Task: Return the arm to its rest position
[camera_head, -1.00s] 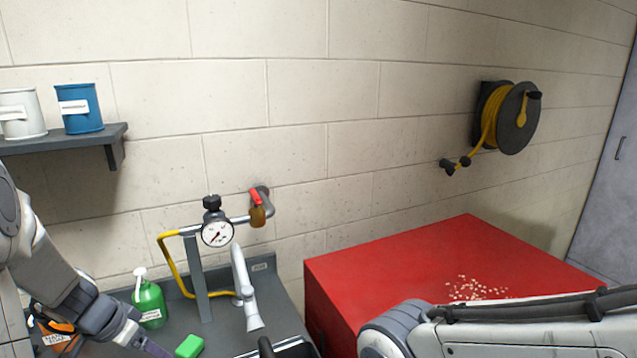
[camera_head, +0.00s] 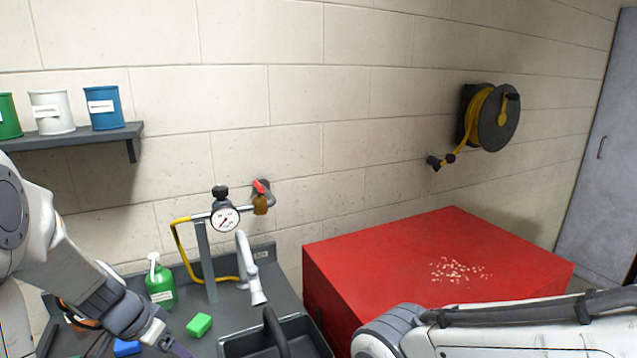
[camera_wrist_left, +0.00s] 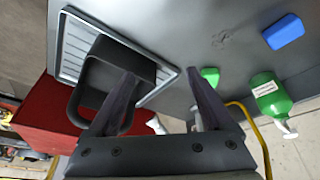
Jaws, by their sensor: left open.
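My left gripper (camera_head: 172,346) is at the lower left of the head view, above the dark counter, with its tips near the bottom edge. In the left wrist view, the left gripper (camera_wrist_left: 165,82) has its two fingers spread apart with nothing between them. My right arm crosses the lower right of the head view in front of the red box; its gripper is out of view.
The counter (camera_head: 235,305) holds a green bottle (camera_head: 160,285), a green block (camera_head: 199,325), a blue block (camera_head: 127,348), a gauge (camera_head: 225,218) and a sink (camera_head: 240,347). A red box (camera_head: 400,250) stands right. A shelf (camera_head: 75,138) with cans hangs left.

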